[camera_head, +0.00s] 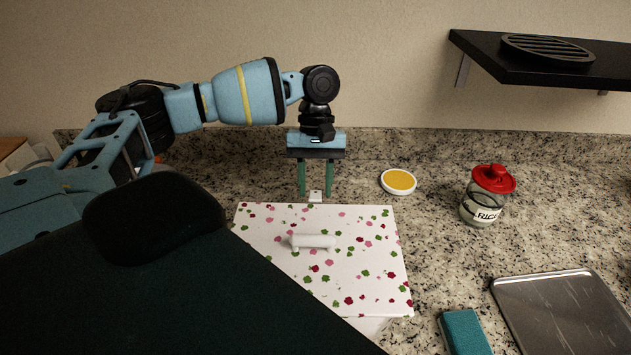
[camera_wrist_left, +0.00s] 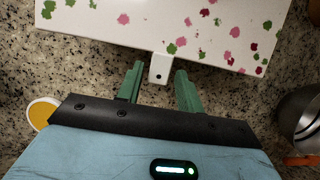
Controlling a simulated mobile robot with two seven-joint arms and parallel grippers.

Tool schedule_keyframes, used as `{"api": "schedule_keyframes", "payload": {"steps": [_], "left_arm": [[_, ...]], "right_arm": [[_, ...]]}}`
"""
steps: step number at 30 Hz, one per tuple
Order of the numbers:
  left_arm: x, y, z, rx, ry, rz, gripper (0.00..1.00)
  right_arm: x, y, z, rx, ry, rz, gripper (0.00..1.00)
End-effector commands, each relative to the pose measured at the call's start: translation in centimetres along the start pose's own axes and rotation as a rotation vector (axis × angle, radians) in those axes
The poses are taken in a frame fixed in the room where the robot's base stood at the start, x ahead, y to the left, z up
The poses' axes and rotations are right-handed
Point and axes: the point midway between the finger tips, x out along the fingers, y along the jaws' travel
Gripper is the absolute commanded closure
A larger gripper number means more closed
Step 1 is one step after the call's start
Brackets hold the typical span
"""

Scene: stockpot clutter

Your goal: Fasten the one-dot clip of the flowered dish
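The flowered dish has a white lid (camera_head: 360,262) with pink, red and green flowers and a white bar handle (camera_head: 312,241) in the middle. A white clip tab with one dark dot (camera_head: 316,196) sticks out from its far edge; the clip also shows in the left wrist view (camera_wrist_left: 160,68). My left gripper (camera_head: 315,194) points down at that edge, its green fingers apart. In the left wrist view the fingertips (camera_wrist_left: 158,70) are on either side of the clip, with gaps. The dish's near left part is hidden behind a dark part in front. My right gripper is not in view.
A yellow-topped white round lid (camera_head: 398,181) and a rice jar (camera_head: 483,196) with a red lid stand to the right. A teal block (camera_head: 464,332) and a metal tray (camera_head: 562,315) lie near right. A black shelf (camera_head: 545,62) hangs above. Bare counter lies right of the dish.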

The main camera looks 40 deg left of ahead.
Motion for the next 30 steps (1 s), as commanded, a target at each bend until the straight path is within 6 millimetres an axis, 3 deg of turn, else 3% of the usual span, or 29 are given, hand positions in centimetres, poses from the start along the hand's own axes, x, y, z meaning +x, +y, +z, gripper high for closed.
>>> {"api": "schedule_keyframes", "payload": {"steps": [1,8,30], "left_arm": [[0.0,0.0,0.0,0.0,0.0,0.0,0.7],[0.0,0.0,0.0,0.0,0.0,0.0,0.99],[0.1,0.0,1.9,0.001,0.25,-0.002,0.99]], "right_arm": [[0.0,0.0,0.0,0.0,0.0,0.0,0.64],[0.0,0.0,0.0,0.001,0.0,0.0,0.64],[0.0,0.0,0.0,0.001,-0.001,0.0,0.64]]}}
